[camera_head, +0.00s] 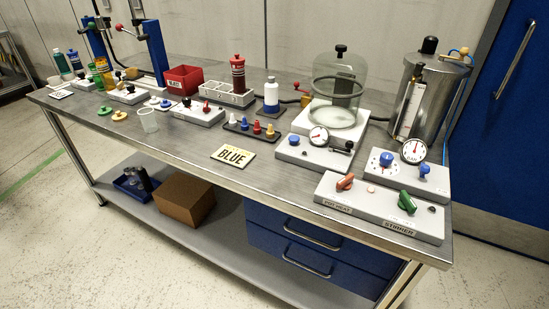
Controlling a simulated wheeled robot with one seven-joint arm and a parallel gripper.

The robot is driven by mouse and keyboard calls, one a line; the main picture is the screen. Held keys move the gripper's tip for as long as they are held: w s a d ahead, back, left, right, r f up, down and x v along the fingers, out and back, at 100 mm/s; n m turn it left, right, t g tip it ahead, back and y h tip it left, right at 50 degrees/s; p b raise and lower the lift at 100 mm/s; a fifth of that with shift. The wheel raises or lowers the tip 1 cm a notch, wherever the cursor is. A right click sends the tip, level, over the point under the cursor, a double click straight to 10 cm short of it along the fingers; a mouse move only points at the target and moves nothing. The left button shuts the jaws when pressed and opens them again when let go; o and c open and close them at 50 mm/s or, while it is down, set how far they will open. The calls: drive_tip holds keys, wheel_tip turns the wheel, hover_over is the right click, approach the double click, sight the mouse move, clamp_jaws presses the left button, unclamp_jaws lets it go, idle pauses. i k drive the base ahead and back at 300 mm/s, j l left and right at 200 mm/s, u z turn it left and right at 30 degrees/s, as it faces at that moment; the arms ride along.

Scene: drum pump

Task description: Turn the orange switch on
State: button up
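The orange switch (345,182) is a rotary knob on the left part of a grey control panel (375,207) at the front right of the bench. A label (337,207), too small to read surely, sits below it. A green knob (406,202) is on the same panel to the right, above a label that reads STIRRER. A small pale round light (371,189) lies between the knobs, and a dark one (432,209) is at the far right. The switch's on and off marks are too small to read. My gripper is not in view.
Behind the panel stand a box with a dial and blue knobs (386,181), another gauge box (291,152), a glass bell jar (334,95) and a steel drum (437,90). The bench front (270,180) is clear there.

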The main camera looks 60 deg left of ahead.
sight(345, 183)
drive_tip(key=k+l+u, duration=0.15)
drive_tip(key=u, duration=0.25)
drive_tip(key=k+u, duration=0.2)
drive_tip(key=u, duration=0.2)
drive_tip(key=k+u, duration=0.2)
drive_tip(key=u, duration=0.2)
drive_tip(key=i, duration=0.4)
